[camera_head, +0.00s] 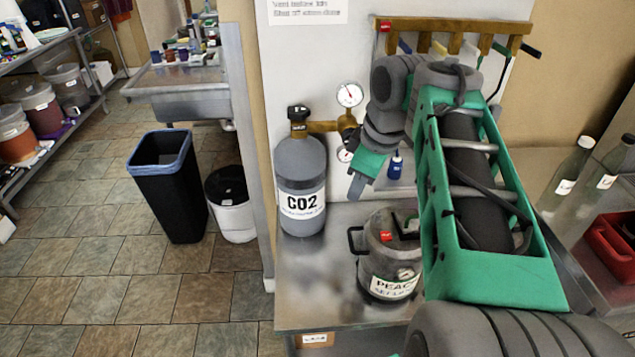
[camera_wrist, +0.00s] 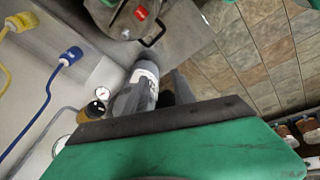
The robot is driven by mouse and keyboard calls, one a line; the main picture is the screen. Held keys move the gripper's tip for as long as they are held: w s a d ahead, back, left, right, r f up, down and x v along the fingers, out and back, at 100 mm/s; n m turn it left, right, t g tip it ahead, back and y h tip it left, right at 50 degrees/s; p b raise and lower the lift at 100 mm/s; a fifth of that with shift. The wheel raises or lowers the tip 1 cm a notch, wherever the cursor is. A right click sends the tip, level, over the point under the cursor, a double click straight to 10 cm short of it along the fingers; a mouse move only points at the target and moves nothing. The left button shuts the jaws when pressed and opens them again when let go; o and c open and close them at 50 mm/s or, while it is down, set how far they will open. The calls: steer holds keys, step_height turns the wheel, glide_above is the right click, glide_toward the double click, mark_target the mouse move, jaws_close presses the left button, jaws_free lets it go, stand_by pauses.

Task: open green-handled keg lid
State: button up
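A grey keg (camera_head: 376,262) with a label reading "PEAC…" stands on the metal table, partly hidden by my arm. Its lid (camera_head: 383,220) carries a red tag and a dark handle; I cannot make out a green colour on the handle in the head view. The keg top (camera_wrist: 118,22) also shows at the upper edge of the wrist view, with the red tag and a black side handle. My gripper (camera_head: 356,188) hangs above and left of the keg, apart from it.
A grey CO2 cylinder (camera_head: 301,175) with gauges stands left of the keg, close to my gripper. A wooden rack (camera_head: 455,25) with coloured hoses is on the wall behind. Glass bottles (camera_head: 570,170) and a red crate (camera_head: 612,245) are at right. The table front has bare room.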

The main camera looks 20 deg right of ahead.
steer(key=s+a+r+m+p, duration=0.1)
steer(key=s+a+m+p, duration=0.1)
steer(key=a+m+p, duration=0.1)
steer(key=s+a+r+m+t+p, duration=0.1)
steer(key=s+a+m+p, duration=0.1)
steer(key=a+m+p, duration=0.2)
steer(key=a+p, duration=0.2)
steer(key=a, duration=0.1)
steer(key=shift+s+a+r, duration=0.2)
steer(key=shift+s+a, duration=0.05)
